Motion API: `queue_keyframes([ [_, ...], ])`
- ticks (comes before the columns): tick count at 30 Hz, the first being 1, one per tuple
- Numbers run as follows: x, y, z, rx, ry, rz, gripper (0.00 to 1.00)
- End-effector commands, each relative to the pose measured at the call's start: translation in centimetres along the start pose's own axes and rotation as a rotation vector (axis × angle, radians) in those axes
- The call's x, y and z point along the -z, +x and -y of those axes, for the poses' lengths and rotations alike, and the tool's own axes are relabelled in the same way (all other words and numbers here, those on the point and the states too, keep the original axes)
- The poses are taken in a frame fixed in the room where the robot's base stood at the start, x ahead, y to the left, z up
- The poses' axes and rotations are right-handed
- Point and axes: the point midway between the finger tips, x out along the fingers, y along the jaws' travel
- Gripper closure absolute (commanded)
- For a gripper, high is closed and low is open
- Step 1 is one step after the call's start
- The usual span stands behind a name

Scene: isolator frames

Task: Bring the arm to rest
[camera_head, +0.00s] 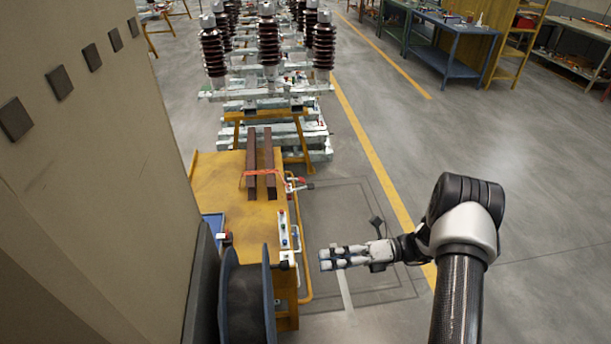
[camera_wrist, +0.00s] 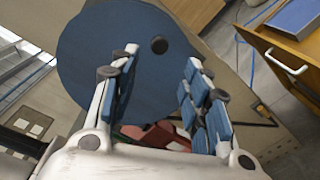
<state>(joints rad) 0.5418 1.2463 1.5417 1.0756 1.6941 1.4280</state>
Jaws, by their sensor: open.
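My gripper (camera_head: 326,259) is at the end of my arm, which reaches in from the lower right in the head view. It points left toward the yellow bench (camera_head: 222,180) and is apart from it, over the floor. In the wrist view my gripper (camera_wrist: 160,62) has its two blue-padded fingers spread, with nothing held between the tips. The round blue flange of a reel (camera_wrist: 105,35) shows beyond the fingers. In the head view the dark reel (camera_head: 247,300) stands left of my gripper, near the bench's front end.
Two brown bars (camera_head: 251,165) lie on the bench, with a red-handled tool (camera_head: 299,184) at its right edge. A beige wall (camera_head: 90,190) closes the left side. Brown insulators (camera_head: 268,40) stand behind. A blue table (camera_head: 450,45) is far right. The right-hand floor is clear.

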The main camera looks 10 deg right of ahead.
Motion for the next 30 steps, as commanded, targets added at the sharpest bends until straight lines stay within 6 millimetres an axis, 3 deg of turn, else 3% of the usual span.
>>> queue_keyframes([
  [7,-0.4,0.6,-1.4,0.03,-0.088,-0.072,0.57],
  [14,-0.1,2.5,-6.6,0.124,-0.448,-0.365,0.57],
  [21,2.4,3.7,-12.1,0.175,-0.883,-0.717,0.57],
  [30,7.2,3.3,-17.1,0.163,-1.432,-1.183,0.57],
])
